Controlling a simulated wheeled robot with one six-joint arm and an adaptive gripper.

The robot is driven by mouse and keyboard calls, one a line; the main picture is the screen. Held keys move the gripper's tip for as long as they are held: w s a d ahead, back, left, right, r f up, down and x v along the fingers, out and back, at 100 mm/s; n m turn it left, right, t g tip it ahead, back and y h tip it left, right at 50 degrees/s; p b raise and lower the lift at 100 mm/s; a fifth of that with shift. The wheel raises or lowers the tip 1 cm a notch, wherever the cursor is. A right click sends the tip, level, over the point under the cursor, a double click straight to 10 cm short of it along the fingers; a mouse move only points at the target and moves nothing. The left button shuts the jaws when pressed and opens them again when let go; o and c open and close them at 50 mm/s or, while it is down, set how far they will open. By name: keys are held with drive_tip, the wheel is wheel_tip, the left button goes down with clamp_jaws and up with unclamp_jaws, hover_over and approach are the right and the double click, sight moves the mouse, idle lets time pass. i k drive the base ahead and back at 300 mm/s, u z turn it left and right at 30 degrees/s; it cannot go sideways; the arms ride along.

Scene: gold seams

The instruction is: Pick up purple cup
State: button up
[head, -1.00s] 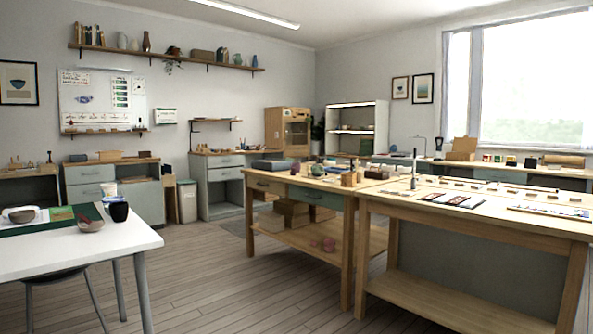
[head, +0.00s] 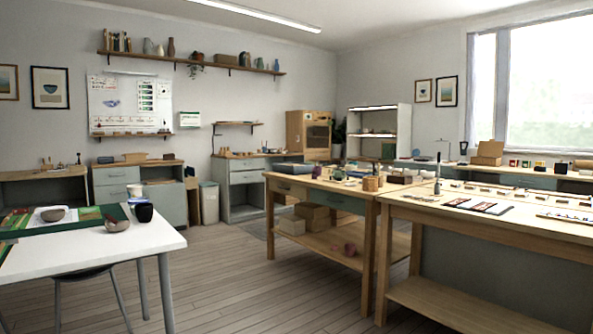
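No cup that I can clearly tell as purple shows. A small pinkish-purple object (head: 350,249) sits on the lower shelf of the middle wooden table, too small to tell if it is a cup. A dark, nearly black cup (head: 144,212) stands upright on the white table (head: 110,251) at left. A grey-brown bowl (head: 117,225) is beside it, and another bowl (head: 53,215) sits further back. My gripper is not in view.
The middle wooden table (head: 300,184) holds many small items. A larger wooden workbench (head: 480,217) stands at right. A chair (head: 75,285) is tucked under the white table. Open wooden floor (head: 230,290) lies between the white table and the wooden tables.

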sight(316, 169)
drive_tip(key=u, duration=0.25)
drive_tip(key=i, duration=1.55)
drive_tip(key=u, duration=0.3)
drive_tip(key=i, duration=2.05)
drive_tip(key=z, duration=0.6)
drive_tip(key=i, duration=1.9)
drive_tip(key=z, duration=0.45)
